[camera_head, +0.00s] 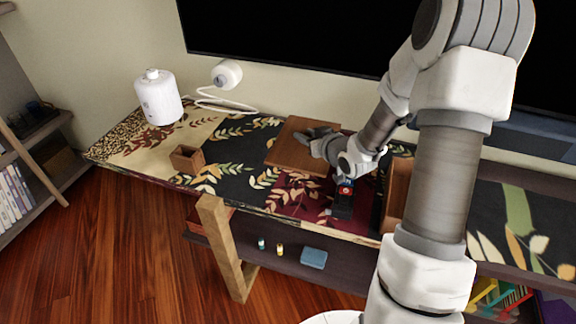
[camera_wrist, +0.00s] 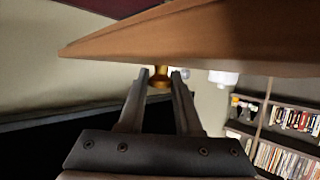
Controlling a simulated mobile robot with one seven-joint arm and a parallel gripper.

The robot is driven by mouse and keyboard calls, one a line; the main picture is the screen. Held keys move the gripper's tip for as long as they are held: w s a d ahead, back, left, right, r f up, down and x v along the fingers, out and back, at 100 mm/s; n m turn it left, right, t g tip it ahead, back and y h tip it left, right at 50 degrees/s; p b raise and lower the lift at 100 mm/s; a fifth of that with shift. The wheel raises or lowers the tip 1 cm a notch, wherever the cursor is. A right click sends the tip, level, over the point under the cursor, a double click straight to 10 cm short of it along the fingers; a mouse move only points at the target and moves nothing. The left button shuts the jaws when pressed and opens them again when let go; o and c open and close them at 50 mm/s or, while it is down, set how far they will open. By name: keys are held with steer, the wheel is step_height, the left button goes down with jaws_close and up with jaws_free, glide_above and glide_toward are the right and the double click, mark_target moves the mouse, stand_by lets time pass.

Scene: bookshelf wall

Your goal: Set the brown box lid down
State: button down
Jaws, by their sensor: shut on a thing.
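The brown box lid (camera_head: 285,152) is a flat wooden panel over the patterned table, left of my arm. I cannot tell whether it touches the table. My gripper (camera_head: 312,134) is at the lid's upper side. In the wrist view, my gripper (camera_wrist: 160,74) is shut on the lid's small brass-coloured knob, and the lid (camera_wrist: 200,38) spans the top of the picture. A larger brown box (camera_head: 396,190) stands to the right, mostly hidden by my arm.
A small open wooden box (camera_head: 187,158) stands left on the table (camera_head: 130,150). A white cylindrical lamp (camera_head: 158,98) and white round device (camera_head: 227,74) are behind it. A dark object with red and blue (camera_head: 345,190) stands right of the lid. A dark screen (camera_head: 290,35) is behind.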

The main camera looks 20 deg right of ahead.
steer(key=a+f, duration=0.1)
steer(key=a, duration=0.1)
steer(key=w+a+f+b, duration=0.1)
steer(key=a+f, duration=0.1)
steer(key=a, duration=0.1)
steer(key=a+f+b, duration=0.1)
steer(key=a+f, duration=0.1)
steer(key=a, duration=0.1)
steer(key=shift+w+a, duration=0.15)
steer(key=shift+f+b, duration=0.75)
steer(key=shift+f, duration=1.25)
steer(key=shift+f, duration=0.15)
steer(key=c, duration=0.6)
jaws_free()
